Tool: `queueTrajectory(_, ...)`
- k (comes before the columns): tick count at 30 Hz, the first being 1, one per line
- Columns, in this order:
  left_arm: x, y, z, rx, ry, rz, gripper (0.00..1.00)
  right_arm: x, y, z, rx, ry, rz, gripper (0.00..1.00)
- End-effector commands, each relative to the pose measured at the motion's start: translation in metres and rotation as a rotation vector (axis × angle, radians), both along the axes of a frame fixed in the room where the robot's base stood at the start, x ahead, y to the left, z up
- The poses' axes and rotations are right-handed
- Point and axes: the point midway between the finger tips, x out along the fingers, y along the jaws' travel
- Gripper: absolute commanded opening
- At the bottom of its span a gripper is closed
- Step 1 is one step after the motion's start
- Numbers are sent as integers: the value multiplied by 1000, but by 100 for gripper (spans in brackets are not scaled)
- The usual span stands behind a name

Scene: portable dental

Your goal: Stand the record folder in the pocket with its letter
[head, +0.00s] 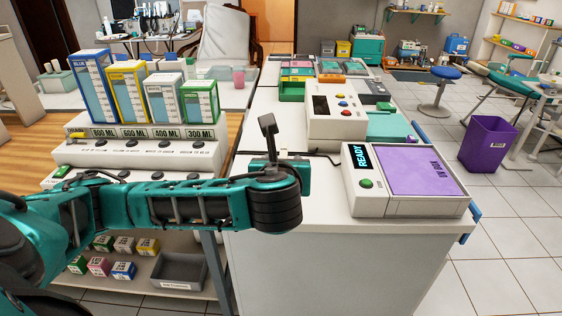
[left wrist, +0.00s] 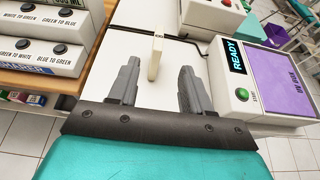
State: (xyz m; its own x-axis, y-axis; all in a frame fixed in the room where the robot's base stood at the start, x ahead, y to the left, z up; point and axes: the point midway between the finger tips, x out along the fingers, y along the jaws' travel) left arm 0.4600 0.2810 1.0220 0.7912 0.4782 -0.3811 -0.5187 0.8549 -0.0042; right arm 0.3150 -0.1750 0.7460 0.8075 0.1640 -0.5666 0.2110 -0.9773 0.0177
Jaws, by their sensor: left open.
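My left gripper (head: 268,138) hangs over the near part of the white counter (head: 262,208). In the left wrist view my left gripper (left wrist: 158,68) is open, its two grey fingers apart. A thin, cream-coloured upright piece (left wrist: 156,56) shows between and beyond the fingertips. I cannot tell whether it is the record folder or whether the fingers touch it. In the head view my gripper and arm hide that spot. No record folder, letter or pocket can be made out for sure. My right gripper is not in view.
A UV device with a purple lid (head: 422,170) and a READY display stands right of my gripper. A white box with a dark screen (head: 337,112) stands behind. Left is a dispenser (head: 140,155) with several coloured cartons. Counter around my gripper is mostly clear.

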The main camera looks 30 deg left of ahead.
Motion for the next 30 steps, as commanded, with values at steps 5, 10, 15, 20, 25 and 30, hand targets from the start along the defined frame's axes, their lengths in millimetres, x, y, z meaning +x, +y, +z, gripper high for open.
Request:
queueTrajectory(5, 20, 16, -13, 5, 5, 9, 49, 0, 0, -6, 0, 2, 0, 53)
queueTrajectory(10, 45, 30, -24, 2, 5, 9, 49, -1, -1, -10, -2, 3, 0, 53)
queueTrajectory(15, 57, 37, -29, 2, 3, 5, 49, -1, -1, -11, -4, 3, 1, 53)
queueTrajectory(20, 69, 45, -36, 3, 3, 7, 49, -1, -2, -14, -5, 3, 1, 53)
queueTrajectory(25, 89, 57, -47, 2, 4, 6, 49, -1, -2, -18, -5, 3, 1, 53)
queueTrajectory(30, 98, 62, -50, 2, 4, 4, 49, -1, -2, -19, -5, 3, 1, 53)
